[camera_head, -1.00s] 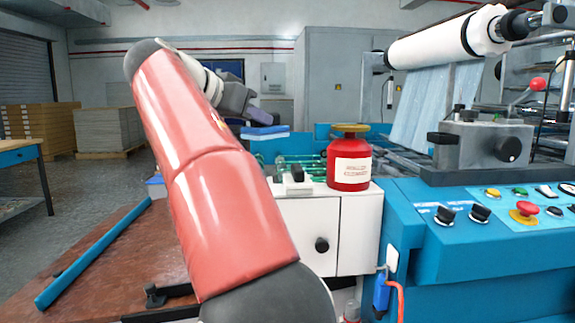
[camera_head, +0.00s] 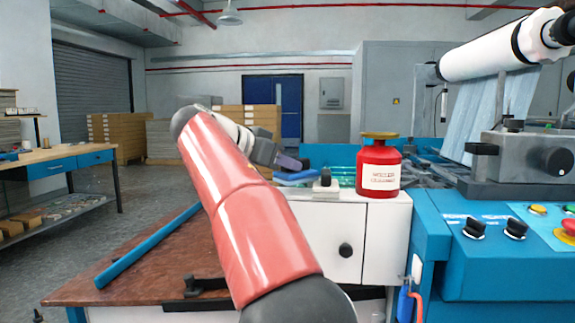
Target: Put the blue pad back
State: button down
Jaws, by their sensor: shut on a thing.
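My gripper (camera_head: 292,163) is at the end of my red arm, above the back left part of the white cabinet. It is shut on the blue pad (camera_head: 298,177), which sticks out just below and to the right of the fingers. The pad is small in view and roughly flat. My arm hides part of the area around it, and I cannot tell whether the pad touches the surface beneath.
A red can (camera_head: 378,168) with a brass top stands on the white cabinet (camera_head: 380,238), right of the gripper. A small dark-knobbed fitting (camera_head: 325,181) sits between them. The blue machine (camera_head: 470,262) fills the right. A brown table (camera_head: 150,262) with a blue bar (camera_head: 150,245) lies left.

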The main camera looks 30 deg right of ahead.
jog(key=shift+f, duration=0.25)
jog(key=c, duration=1.3)
grip_release()
jog(key=shift+r, duration=0.1)
jog(key=shift+r, duration=0.1)
jog(key=shift+r, duration=0.25)
jog(key=p+v, duration=0.2)
jog(key=v, duration=1)
jog(key=shift+f, duration=0.1)
